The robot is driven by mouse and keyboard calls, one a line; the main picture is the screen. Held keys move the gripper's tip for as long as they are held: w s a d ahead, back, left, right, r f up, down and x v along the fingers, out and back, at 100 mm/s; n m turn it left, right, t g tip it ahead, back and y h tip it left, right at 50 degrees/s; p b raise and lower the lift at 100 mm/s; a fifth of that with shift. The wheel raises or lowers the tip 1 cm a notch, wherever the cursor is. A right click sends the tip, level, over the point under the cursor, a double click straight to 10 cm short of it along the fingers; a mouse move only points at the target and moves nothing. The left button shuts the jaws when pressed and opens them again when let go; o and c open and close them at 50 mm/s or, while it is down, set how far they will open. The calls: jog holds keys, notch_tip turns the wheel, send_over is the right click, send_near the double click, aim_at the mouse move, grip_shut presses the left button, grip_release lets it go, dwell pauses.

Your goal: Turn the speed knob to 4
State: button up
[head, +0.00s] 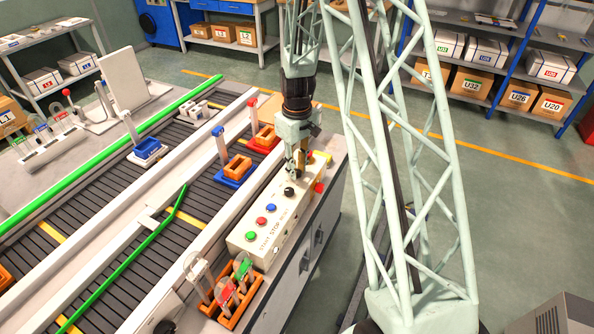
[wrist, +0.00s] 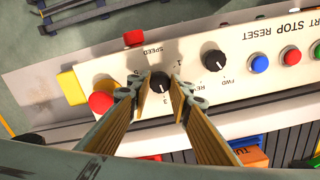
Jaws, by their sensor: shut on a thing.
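The speed knob (wrist: 159,83) is a small round black dial with a white mark, on the cream control panel (wrist: 185,52). The upside-down word SPEED is printed beside it, and a digit 3 shows at its edge nearer my wrist. The exact number its mark points to is too small to tell. My gripper (wrist: 160,93) has one finger on each side of the knob and is shut on it. In the head view my gripper (head: 301,170) points down onto the panel (head: 270,215), and the knob is hidden behind the fingers.
A second black knob (wrist: 214,60), marked FWD, stands close beside the speed knob. A red mushroom button (wrist: 101,101) on a yellow base is on the other side. Blue (head: 261,221), red (head: 270,207) and green (head: 251,236) buttons line the panel. A conveyor (head: 130,215) runs alongside.

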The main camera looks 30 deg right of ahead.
jog(key=m+b, duration=0.1)
jog(key=m, duration=0.6)
jog(key=m+b, duration=0.1)
jog(key=m, duration=0.5)
jog(key=shift+m, duration=0.3)
dwell(0.4)
jog(key=o, duration=0.9)
jog(key=shift+r, duration=0.15)
jog(key=shift+r, duration=5.85)
